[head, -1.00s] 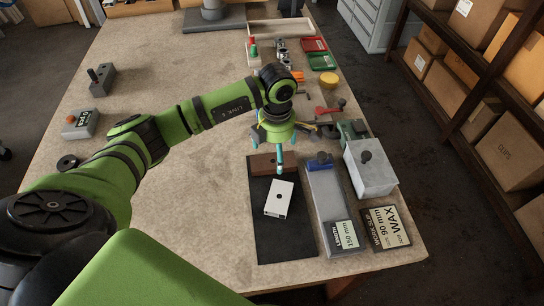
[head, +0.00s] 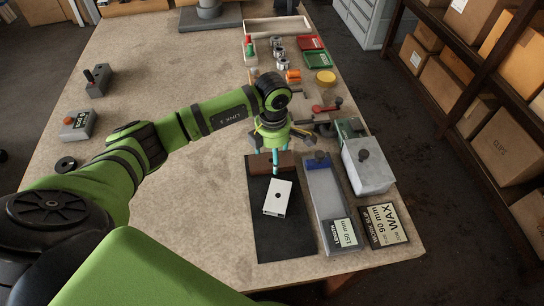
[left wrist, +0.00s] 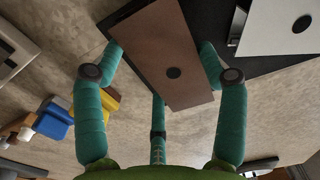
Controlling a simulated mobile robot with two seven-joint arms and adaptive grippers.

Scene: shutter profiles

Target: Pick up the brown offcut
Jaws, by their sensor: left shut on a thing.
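The brown offcut (head: 258,164) is at the far end of the black mat (head: 285,240) in the head view. In the left wrist view the brown offcut (left wrist: 165,50) is a flat brown block with a dark round spot. My left gripper (head: 275,168) has teal fingers and is shut on the offcut; the fingers also flank it in the left wrist view (left wrist: 160,75). I cannot tell whether the offcut is clear of the mat. My right gripper is not in view.
A white block (head: 278,197) with a dark spot lies on the mat close by. The table's left middle is clear.

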